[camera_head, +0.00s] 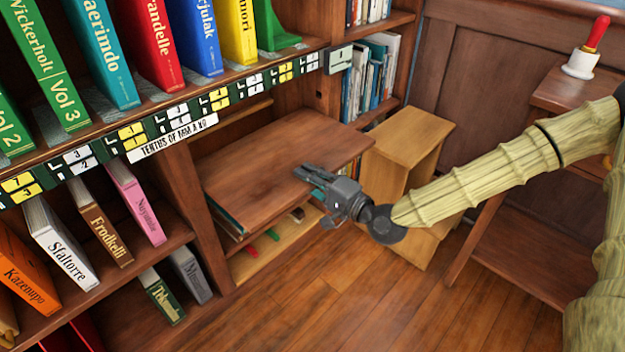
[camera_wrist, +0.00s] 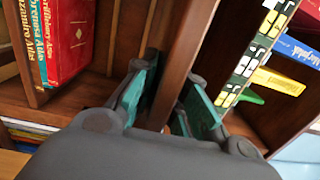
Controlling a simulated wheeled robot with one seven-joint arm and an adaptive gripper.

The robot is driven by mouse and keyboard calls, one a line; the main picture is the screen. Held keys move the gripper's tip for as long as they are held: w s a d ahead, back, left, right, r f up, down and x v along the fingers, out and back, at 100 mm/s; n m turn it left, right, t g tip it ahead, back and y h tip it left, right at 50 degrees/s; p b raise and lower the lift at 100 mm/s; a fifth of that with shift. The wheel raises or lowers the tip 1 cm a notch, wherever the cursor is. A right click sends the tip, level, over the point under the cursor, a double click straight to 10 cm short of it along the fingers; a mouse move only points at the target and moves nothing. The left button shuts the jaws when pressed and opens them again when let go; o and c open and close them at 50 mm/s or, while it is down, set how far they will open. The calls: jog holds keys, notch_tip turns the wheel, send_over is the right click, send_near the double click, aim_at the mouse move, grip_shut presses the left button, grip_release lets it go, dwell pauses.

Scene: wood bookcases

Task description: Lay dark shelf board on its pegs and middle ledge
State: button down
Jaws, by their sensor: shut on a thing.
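The dark shelf board (camera_head: 262,160) is a flat reddish-brown plank in the open bookcase bay, right of the dark upright. It lies roughly level, and its right end reaches out near the light wood step stool. My gripper (camera_head: 312,178) is shut on its front edge, one finger showing on top. In the wrist view the board (camera_wrist: 186,55) shows nearly edge-on between the teal-padded fingers of my gripper (camera_wrist: 164,105).
The light wood step stool (camera_head: 410,135) stands close right of the board. A label rail (camera_head: 165,123) runs along the book-filled shelf above. A lighter bottom shelf (camera_head: 268,255) holds several books below. A side table (camera_head: 570,95) bears a handbell (camera_head: 582,64). The floor in front is clear.

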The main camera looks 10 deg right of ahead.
aim_at(262, 144)
jog(key=shift+w+d+b+x, duration=0.1)
jog(key=shift+b+x, duration=0.5)
jog(key=shift+x, duration=2.3)
jog(key=shift+w+d+b+x, duration=0.1)
jog(key=shift+b+x, duration=0.45)
jog(key=shift+x, duration=2.35)
jog(key=shift+w+d+b+x, duration=0.1)
jog(key=shift+b+x, duration=0.5)
jog(key=shift+x, duration=2.3)
jog(key=shift+w+a+f+b, duration=0.15)
jog(key=shift+f+b, duration=0.2)
jog(key=shift+f, duration=0.35)
jog(key=c, duration=1.4)
grip_release()
jog(key=shift+o, duration=0.2)
jog(key=shift+f, duration=0.2)
jog(key=v, duration=1.2)
